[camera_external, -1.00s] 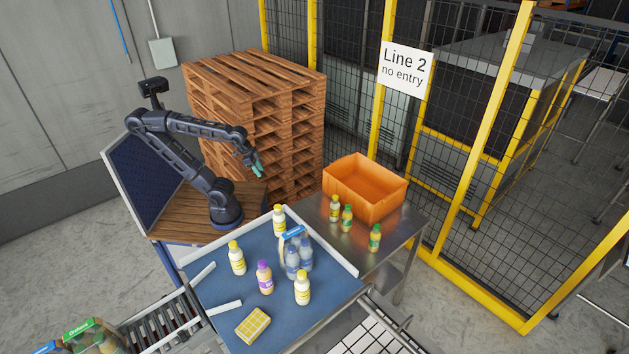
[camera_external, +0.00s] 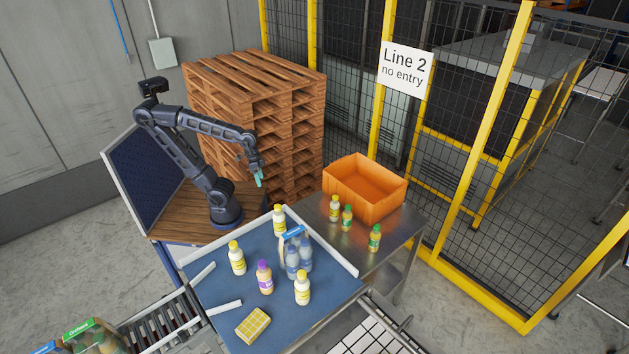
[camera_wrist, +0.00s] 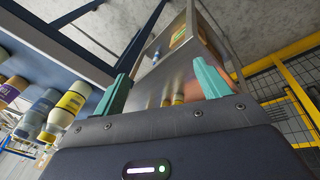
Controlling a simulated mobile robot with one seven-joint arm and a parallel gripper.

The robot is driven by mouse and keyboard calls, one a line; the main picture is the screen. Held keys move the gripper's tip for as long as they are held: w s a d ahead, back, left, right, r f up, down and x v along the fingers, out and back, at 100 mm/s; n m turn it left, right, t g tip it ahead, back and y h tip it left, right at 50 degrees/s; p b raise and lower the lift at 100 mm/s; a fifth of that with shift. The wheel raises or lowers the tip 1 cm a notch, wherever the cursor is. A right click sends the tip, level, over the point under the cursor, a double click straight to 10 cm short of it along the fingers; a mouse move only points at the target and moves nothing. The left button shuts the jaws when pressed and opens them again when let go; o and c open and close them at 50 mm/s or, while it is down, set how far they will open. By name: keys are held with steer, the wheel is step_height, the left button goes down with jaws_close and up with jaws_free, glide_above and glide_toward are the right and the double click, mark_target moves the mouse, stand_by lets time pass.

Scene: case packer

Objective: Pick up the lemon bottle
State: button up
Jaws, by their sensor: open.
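Three pale bottles with yellow caps and yellow labels stand on the blue table top: one at the back (camera_external: 279,220), one at the left (camera_external: 237,258), one at the front right (camera_external: 302,288). They look alike, and I cannot tell by print which is lemon. My gripper (camera_external: 258,181) is open and empty, in the air beyond the back edge of the blue table, above and to the left of the back bottle. In the wrist view my gripper (camera_wrist: 163,88) has its teal fingers spread with nothing between them; a yellow-labelled bottle (camera_wrist: 70,104) shows at the left.
A purple-capped bottle (camera_external: 264,277), a blue-handled pack of bottles (camera_external: 299,257) and a yellow box (camera_external: 253,325) share the blue table. Small bottles (camera_external: 347,218) and an orange crate (camera_external: 364,189) stand on the steel table (camera_external: 345,247). Stacked pallets (camera_external: 235,110) rise behind the arm.

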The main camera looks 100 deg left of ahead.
mark_target(276, 223)
steer(key=w+d+n+g+h, duration=0.2)
steer(key=w+d+n+h, duration=0.1)
steer(key=d, duration=0.2)
steer(key=w+d+n+g+h, duration=0.2)
steer(key=w+d+n+h, duration=0.1)
steer(key=w+d+h, duration=0.1)
steer(key=w+d+f+n+g+h, duration=0.1)
steer(key=w+d+n+g+h, duration=0.1)
steer(key=d, duration=0.4)
steer(key=shift+w+d+n+g+h, duration=0.15)
steer(key=shift+w+n+g+h, duration=0.05)
steer(key=shift+w+n+h, duration=0.3)
steer(key=shift+w+d+n+g+h, duration=0.2)
steer(key=shift+w+n+h, duration=0.15)
steer(key=shift+h, duration=0.25)
steer(key=w+n+h, duration=0.1)
steer(key=w, duration=0.1)
steer(key=w+d+n+h, duration=0.1)
steer(key=w+h, duration=0.1)
steer(key=w+d+n+h, duration=0.1)
steer(key=w+n, duration=0.1)
steer(key=shift+w+t, duration=0.35)
steer(key=shift+t, duration=0.05)
steer(key=x, duration=1)
steer(key=shift+s+d+r, duration=0.1)
steer(key=shift+s+d, duration=0.15)
steer(key=shift+d, duration=0.1)
steer(key=c, duration=1.2)
steer(key=shift+c, duration=0.2)
steer(key=shift+r, duration=0.1)
